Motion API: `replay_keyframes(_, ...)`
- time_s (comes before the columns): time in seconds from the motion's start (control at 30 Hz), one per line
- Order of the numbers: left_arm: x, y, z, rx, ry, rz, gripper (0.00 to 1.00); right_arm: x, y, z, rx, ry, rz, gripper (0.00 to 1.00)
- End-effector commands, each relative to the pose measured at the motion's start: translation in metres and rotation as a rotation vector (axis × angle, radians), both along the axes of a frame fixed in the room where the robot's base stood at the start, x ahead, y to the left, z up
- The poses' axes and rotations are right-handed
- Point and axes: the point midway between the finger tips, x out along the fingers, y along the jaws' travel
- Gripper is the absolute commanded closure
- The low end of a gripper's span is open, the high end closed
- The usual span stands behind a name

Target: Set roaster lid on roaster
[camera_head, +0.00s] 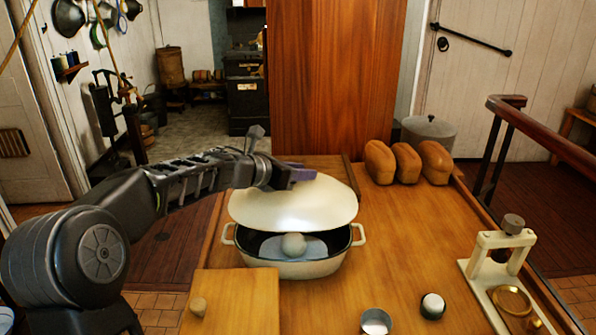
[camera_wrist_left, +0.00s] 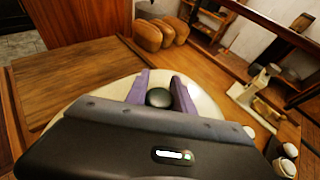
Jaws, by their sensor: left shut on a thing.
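The roaster (camera_head: 298,268) is a cream oval pot with side handles and a dark inside, standing on the wooden counter. A pale round thing (camera_head: 294,244) shows inside it. The cream roaster lid (camera_head: 295,205) is above the roaster, tilted, with its front edge raised so the inside of the pot shows. Whether its back edge touches the rim is hidden. My left gripper (camera_head: 303,175) is over the top of the lid. In the left wrist view its purple fingers are shut on the lid's dark round knob (camera_wrist_left: 159,97). My right gripper is not in view.
Several brown loaves (camera_head: 407,162) and a grey lidded pot (camera_head: 428,132) are at the back right. A cream press (camera_head: 500,265) stands at the right edge. Two small cups (camera_head: 376,321) (camera_head: 432,306) are in front. A wooden box (camera_head: 232,300) is front left.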

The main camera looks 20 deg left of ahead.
Motion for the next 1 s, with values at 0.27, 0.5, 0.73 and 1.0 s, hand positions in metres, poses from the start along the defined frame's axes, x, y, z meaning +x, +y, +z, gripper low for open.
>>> replay_keyframes(0.27, 0.000, 0.001, -0.008, 0.000, -0.002, 0.001, 1.00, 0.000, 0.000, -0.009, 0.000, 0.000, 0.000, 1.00)
replay_keyframes(0.5, 0.000, 0.001, -0.029, -0.001, -0.002, 0.001, 1.00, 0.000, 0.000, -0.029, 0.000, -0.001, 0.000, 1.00)
replay_keyframes(0.73, 0.000, 0.000, -0.053, 0.000, -0.002, 0.001, 1.00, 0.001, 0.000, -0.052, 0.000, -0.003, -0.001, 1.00)
replay_keyframes(1.0, 0.000, 0.000, -0.072, 0.000, -0.002, 0.001, 1.00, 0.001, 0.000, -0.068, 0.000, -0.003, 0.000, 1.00)
